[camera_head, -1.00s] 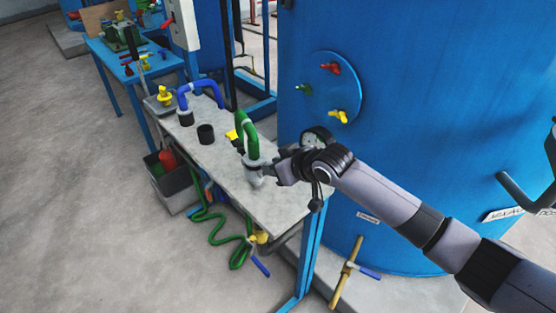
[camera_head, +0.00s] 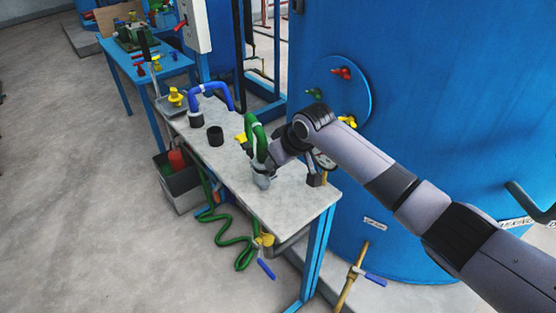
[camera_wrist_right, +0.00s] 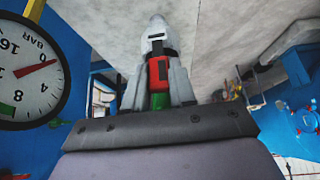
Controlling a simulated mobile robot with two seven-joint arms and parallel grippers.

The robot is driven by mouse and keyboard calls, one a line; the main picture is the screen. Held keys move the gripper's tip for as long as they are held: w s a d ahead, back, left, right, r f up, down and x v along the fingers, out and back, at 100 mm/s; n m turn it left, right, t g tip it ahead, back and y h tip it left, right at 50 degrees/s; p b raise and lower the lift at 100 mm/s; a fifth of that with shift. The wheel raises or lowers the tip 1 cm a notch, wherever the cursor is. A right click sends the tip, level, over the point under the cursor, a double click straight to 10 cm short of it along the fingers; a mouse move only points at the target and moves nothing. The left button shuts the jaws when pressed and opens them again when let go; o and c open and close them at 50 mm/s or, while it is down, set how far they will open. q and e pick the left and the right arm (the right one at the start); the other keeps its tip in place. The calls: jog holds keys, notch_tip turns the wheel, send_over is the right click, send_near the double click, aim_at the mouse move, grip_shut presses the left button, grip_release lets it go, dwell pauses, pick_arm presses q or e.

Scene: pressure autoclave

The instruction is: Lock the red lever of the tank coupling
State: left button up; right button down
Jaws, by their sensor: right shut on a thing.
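The tank coupling is a grey metal fitting (camera_head: 262,181) at the lower end of a green hose (camera_head: 250,125), at the near part of the workbench. In the right wrist view the grey coupling (camera_wrist_right: 156,30) lies just beyond the fingers, and the red lever (camera_wrist_right: 158,70) shows between them with a bit of green below it. My right gripper (camera_wrist_right: 158,82) is shut on the red lever. In the head view this gripper (camera_head: 266,160) is beside the coupling, and the lever is hidden. My left gripper is not in view.
A large blue tank (camera_head: 430,120) stands right of the bench (camera_head: 290,200). A pressure gauge (camera_wrist_right: 28,75) is close to the wrist. The floor at left is clear.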

jog(key=shift+f, duration=0.1)
jog(key=c, duration=0.9)
grip_release()
jog(key=shift+v, duration=3.6)
